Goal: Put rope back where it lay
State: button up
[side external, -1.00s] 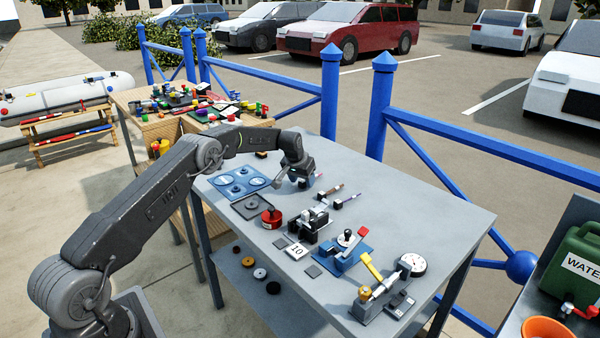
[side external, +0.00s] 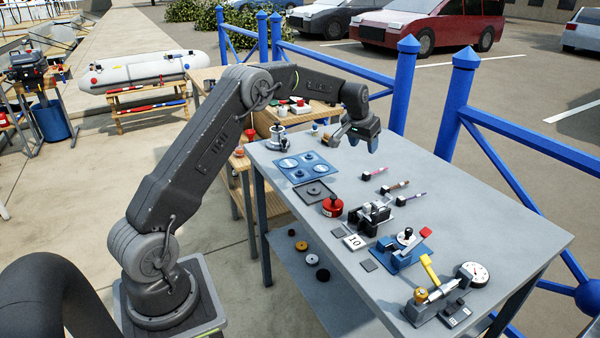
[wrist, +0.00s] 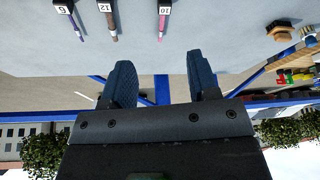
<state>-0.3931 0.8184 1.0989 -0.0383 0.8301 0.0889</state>
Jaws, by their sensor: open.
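Three thin pieces, which look like short rope lengths, lie side by side on the grey table, each with a small numbered tag at one end. One is pink (side external: 377,172), one brown (side external: 399,185) and one purple (side external: 415,196). Pink (wrist: 161,28), brown (wrist: 110,25) and purple (wrist: 72,25) also show in the wrist view. I cannot tell which is the task's rope. My gripper (side external: 363,144) is open and empty, above the far part of the table, beyond the pink piece. In the wrist view its two fingers (wrist: 160,70) stand apart, with the pink piece ahead of the gap.
A blue board (side external: 304,167), a grey square tray (side external: 313,193), a red can (side external: 333,206) and a metal fixture (side external: 371,216) stand on the table (side external: 490,235). A small brown brush-like thing (wrist: 279,30) lies near the far edge. The table right of the pieces is clear.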

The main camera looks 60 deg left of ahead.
jog(key=s+d+r+m, duration=0.2)
jog(key=s+d+r, duration=1.35)
jog(key=s, duration=0.25)
jog(key=s+d+f, duration=0.1)
jog(key=s+d, duration=0.2)
jog(key=s, duration=0.4)
jog(key=s+d+f+m+h, duration=0.1)
jog(key=s+d, duration=0.1)
jog(key=s, duration=0.5)
jog(key=s+d+f+t, duration=0.1)
jog(key=s+d+f, duration=0.1)
jog(key=s, duration=0.6)
jog(key=shift+d+m, duration=0.4)
jog(key=shift+d, duration=0.4)
jog(key=shift+f, duration=0.1)
